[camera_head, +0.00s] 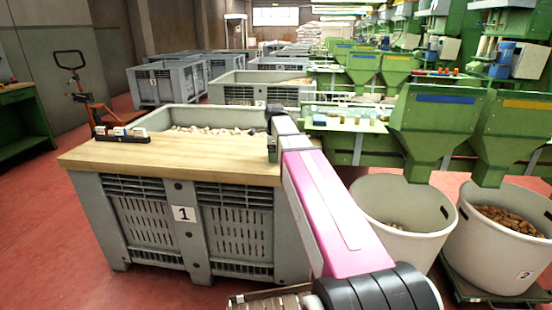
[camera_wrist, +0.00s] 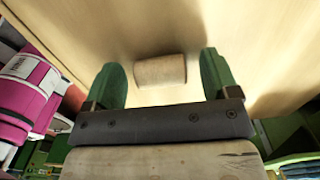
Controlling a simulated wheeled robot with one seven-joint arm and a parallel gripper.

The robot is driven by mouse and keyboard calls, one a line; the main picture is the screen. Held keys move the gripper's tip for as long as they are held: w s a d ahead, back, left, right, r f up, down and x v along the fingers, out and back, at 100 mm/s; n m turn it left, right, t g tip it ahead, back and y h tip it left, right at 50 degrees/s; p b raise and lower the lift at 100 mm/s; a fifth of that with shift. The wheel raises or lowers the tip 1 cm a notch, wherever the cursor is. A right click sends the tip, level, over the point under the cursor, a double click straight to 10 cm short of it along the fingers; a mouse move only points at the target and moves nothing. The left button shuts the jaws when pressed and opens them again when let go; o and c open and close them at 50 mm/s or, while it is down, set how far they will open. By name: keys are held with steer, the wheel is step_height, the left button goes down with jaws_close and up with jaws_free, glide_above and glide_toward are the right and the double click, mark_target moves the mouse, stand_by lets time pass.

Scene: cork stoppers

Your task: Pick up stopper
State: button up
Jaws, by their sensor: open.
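In the wrist view a tan cork stopper (camera_wrist: 160,70) lies on its side on a pale wooden board (camera_wrist: 80,25). My gripper (camera_wrist: 162,75) is open, with one green finger on each side of the stopper and a gap to both. I cannot tell how high the fingertips are above the board. In the head view the wooden board (camera_head: 110,158) lies across the near part of a grey crate marked 1 (camera_head: 155,225). My gripper (camera_head: 272,150) is over the board's right part, mostly hidden by my arm. The stopper is hidden there.
Behind the board, the crate holds many pale stoppers (camera_head: 210,130). A small black rack with boxes (camera_head: 122,136) stands at the board's left. White tubs (camera_head: 400,245) with corks stand at the right, under green hoppers (camera_head: 435,120). The board's middle is clear.

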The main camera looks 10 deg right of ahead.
steer(key=shift+f, duration=0.2)
steer(key=shift+c, duration=0.3)
steer(key=c, duration=0.9)
steer(key=shift+c, duration=0.2)
steer(key=shift+r, duration=0.1)
